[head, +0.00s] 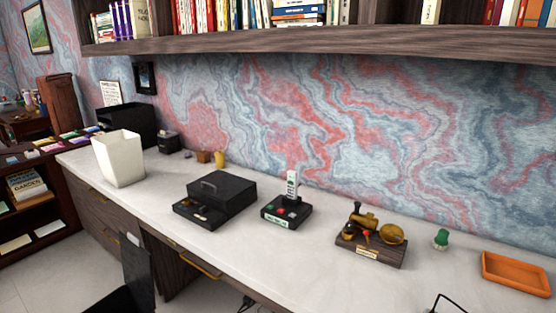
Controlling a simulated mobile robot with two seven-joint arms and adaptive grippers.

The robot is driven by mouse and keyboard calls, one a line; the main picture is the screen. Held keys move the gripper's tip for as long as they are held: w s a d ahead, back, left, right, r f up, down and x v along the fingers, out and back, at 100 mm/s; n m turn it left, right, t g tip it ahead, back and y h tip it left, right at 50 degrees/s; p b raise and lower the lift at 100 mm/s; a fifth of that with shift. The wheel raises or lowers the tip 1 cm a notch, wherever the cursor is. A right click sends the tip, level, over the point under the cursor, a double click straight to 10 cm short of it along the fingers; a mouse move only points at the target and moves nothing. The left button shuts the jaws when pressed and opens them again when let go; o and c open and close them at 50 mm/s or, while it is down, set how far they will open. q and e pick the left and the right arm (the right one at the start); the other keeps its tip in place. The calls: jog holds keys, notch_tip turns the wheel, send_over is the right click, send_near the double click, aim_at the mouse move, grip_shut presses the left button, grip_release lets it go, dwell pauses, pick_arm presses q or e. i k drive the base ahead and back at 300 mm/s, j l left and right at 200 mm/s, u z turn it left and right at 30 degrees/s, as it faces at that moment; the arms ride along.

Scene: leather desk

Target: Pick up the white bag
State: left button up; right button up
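The white bag (118,160) stands upright on the left part of the pale desk top (150,195). It is open at the top and widens toward its rim; its inside bottom is hidden. Neither of my grippers can be made out in the head view, and nothing is touching the bag.
A black box (127,122) stands behind the bag. A bookshelf (330,42) overhangs the desk.

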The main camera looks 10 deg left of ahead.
aim_at(119, 154)
jog(key=i+j+z, duration=0.15)
jog(key=j, duration=0.85)
jog(key=j+z, duration=0.15)
jog(key=j, duration=1.3)
jog(key=k+j+z, duration=0.15)
jog(key=j, duration=0.85)
jog(key=k+j+z, duration=0.1)
jog(key=j, duration=0.35)
jog(key=j+z, duration=0.1)
jog(key=j, duration=0.55)
jog(key=k+j+z, duration=0.1)
jog(key=j, duration=0.55)
jog(key=k+j, duration=0.1)
jog(key=j, duration=0.55)
jog(key=j+z, duration=0.2)
jog(key=j, duration=0.8)
jog(key=i+j, duration=0.15)
jog(key=j, duration=0.15)
jog(key=i+j+z, duration=0.1)
jog(key=j, duration=0.2)
jog(key=i+j, duration=0.1)
jog(key=j, duration=0.25)
jog(key=i+z, duration=0.05)
